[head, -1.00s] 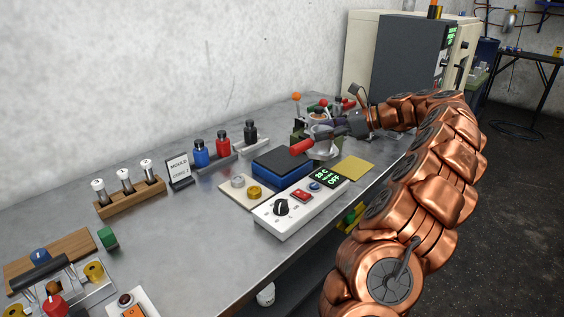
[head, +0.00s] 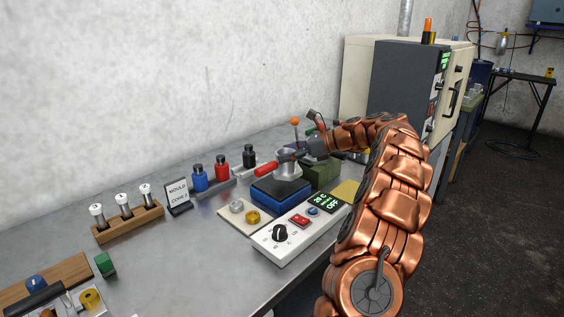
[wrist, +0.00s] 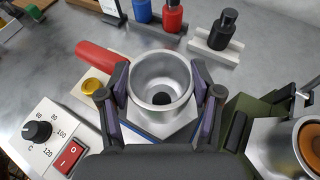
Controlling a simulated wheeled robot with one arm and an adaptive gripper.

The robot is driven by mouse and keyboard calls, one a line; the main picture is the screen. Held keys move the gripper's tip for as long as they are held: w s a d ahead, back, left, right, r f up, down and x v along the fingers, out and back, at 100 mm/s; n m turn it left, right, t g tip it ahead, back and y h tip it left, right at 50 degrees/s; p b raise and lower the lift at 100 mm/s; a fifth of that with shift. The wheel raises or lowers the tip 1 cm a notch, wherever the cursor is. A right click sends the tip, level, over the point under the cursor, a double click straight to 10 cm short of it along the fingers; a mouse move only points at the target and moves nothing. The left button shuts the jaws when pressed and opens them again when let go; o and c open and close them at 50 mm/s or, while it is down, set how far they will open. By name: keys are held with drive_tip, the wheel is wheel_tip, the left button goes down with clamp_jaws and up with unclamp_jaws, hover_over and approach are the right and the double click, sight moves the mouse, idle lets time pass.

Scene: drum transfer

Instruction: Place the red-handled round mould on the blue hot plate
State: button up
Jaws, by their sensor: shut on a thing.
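The round mould (wrist: 161,78) is a silver metal cup with a red handle (wrist: 103,58) pointing to the upper left in the wrist view. In the head view the mould (head: 287,166) is over the rear part of the blue hot plate (head: 277,199), which has a dark top. My gripper (wrist: 163,84) is shut on the mould, with its fingers on both sides of the cup. The mould hides much of the plate in the wrist view. I cannot tell whether its base touches the plate.
A white control box (head: 290,236) with a knob and red switch stands in front of the plate. Blue, red and black bottles (head: 249,155) stand behind. A green block-like fixture (head: 320,172) is close on the right. A yellow pad (head: 346,191) lies at the right edge.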

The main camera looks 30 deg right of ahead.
drive_tip(key=shift+w+a, duration=0.25)
drive_tip(key=shift+w, duration=0.25)
drive_tip(key=shift+w+a, duration=0.2)
drive_tip(key=shift+w, duration=0.25)
drive_tip(key=shift+f, duration=1.8)
drive_tip(key=shift+f, duration=0.1)
drive_tip(key=o, duration=1.7)
drive_tip(key=shift+f, duration=0.1)
